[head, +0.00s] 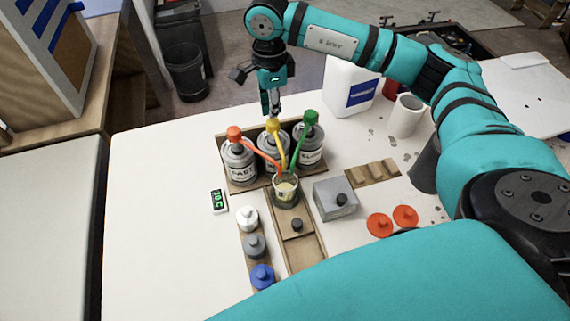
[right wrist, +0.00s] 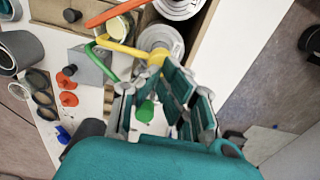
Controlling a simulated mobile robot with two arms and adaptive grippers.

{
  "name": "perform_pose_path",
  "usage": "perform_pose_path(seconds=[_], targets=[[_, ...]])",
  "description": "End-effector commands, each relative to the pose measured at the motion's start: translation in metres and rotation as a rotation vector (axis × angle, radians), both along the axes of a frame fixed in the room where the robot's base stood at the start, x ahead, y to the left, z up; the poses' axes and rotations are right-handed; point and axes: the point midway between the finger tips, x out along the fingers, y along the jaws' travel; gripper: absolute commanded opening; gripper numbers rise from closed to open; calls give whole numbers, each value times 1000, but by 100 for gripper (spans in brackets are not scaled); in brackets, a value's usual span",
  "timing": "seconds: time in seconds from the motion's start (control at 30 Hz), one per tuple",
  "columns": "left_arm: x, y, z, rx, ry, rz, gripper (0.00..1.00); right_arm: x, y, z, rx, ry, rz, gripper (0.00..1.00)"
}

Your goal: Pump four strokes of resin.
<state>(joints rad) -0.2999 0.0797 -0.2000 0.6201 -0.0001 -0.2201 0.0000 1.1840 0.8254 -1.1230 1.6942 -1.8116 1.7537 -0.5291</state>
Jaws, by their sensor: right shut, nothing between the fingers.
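Three resin cans with pump heads stand in a wooden rack (head: 243,187): an orange pump (head: 234,132) on the left can (head: 239,165), marked FAST, a yellow pump (head: 273,126) in the middle, and a green pump (head: 310,116) on the right. Their spouts lean toward a clear cup (head: 286,188) with some pale yellow content. My right gripper (head: 271,112) is shut and empty, pointing down just above the yellow pump head. In the right wrist view the yellow pump (right wrist: 157,57) is at the fingertips; I cannot tell whether they touch. My left gripper is out of view.
A small display (head: 218,201) lies left of the cup. White, grey and blue knobs (head: 262,276) stand in front. A grey box (head: 335,199), orange discs (head: 379,224) and a white jug (head: 349,88) are to the right. The table's left part is clear.

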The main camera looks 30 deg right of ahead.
Motion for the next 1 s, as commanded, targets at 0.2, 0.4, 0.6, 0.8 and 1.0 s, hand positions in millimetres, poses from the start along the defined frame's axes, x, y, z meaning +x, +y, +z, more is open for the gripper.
perform_pose_path(seconds=[0.2,0.4,0.6,0.8,1.0], targets=[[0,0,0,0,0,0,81,0,0,0,0,-1,0,0],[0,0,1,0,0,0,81,0,0,1,0,-1,0,0],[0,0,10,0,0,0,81,0,0,17,-1,-2,0,0],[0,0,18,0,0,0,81,0,0,31,-1,-2,0,0],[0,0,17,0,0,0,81,0,0,30,0,-1,0,0]])
